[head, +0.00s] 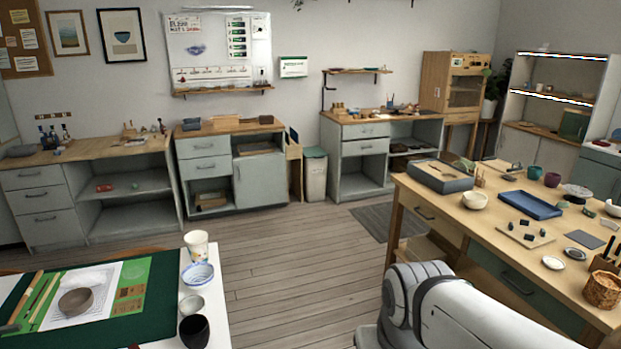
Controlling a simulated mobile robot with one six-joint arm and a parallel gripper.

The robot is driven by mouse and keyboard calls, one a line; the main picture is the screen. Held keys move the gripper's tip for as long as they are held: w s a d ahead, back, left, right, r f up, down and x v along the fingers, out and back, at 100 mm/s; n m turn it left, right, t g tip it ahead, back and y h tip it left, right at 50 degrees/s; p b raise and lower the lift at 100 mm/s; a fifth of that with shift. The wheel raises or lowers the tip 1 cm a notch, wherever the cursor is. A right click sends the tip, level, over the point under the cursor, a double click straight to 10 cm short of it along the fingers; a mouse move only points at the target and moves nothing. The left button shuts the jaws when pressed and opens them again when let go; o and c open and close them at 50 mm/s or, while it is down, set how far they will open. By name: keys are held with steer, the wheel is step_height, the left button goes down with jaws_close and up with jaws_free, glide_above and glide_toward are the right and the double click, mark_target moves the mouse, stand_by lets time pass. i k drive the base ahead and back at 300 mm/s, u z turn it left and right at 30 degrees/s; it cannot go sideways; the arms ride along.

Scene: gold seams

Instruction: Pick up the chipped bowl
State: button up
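Several bowls are in view, and I cannot tell at this size which one is chipped. A cream bowl (475,200) sits on the wooden table (440,204) at the right, near its left edge. A brown bowl (76,301) sits on a white printed sheet on the white table at the lower left. A blue-and-white bowl (198,275) and a small pale bowl (192,304) stand near that table's right edge. My white arm shows at the lower right, in front of the wooden table. My gripper is out of view.
A patterned cup (197,246) and a black cup (194,331) stand beside the left table's bowls. A blue tray (530,205), a grey box (440,177) and a wicker basket (602,290) crowd the wooden table. The plank floor (290,255) between the tables is clear.

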mark_target(475, 201)
steer(key=z, duration=0.25)
steer(key=i, duration=1.7)
steer(key=z, duration=0.7)
steer(key=i, duration=1.45)
steer(key=z, duration=0.45)
